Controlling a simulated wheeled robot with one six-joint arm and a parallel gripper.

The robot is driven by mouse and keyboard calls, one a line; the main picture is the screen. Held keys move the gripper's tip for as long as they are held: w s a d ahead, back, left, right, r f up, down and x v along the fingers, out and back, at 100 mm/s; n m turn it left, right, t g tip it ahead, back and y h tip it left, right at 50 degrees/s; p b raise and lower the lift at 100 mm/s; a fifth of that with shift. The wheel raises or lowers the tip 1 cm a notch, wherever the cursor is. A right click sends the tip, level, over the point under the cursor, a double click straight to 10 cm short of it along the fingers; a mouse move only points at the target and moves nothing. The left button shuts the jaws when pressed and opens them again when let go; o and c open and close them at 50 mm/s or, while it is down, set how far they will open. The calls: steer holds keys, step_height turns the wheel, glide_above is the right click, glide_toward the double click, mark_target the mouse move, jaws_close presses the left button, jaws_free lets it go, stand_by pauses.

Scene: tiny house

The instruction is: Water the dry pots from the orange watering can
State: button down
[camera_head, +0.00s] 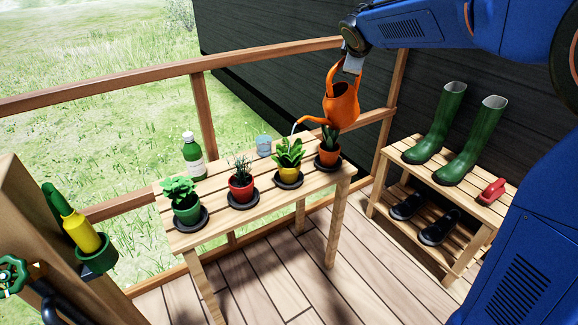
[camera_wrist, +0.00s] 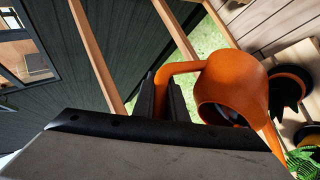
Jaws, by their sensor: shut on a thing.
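My gripper (camera_head: 352,66) is shut on the handle of the orange watering can (camera_head: 342,104), which hangs above the right end of the slatted table (camera_head: 262,208). The can is tilted, its spout pointing left over the yellow pot (camera_head: 289,173). A thin pale streak, like water, shows below the spout tip. The green pot (camera_head: 187,210), red pot (camera_head: 241,187) and orange pot (camera_head: 328,155) stand in a row with it, each with a plant and dark saucer. The wrist view shows the can (camera_wrist: 235,85) beside my fingers (camera_wrist: 168,98). Soil wetness cannot be told.
A green bottle (camera_head: 193,158) and a bluish cup (camera_head: 264,146) stand at the table's back edge. A wooden railing (camera_head: 203,110) runs behind. A shoe rack (camera_head: 455,195) with green boots (camera_head: 470,145) stands right. The plank floor (camera_head: 300,280) in front is clear.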

steer(key=shift+r, duration=0.1)
steer(key=w+d+f+m+g+y+b, duration=0.1)
steer(key=w+d+f+g+y+b, duration=0.1)
steer(key=w+d+f+g, duration=0.1)
steer(key=shift+w+d+f+y, duration=0.4)
steer(key=shift+w+d+f, duration=0.5)
steer(key=shift+f, duration=0.95)
steer(key=shift+s+d, duration=0.1)
steer(key=shift+s, duration=0.05)
stand_by(0.4)
steer(key=shift+s+d+r, duration=0.1)
steer(key=shift+s+r, duration=0.05)
steer(key=shift+r, duration=0.6)
steer(key=shift+s, duration=0.1)
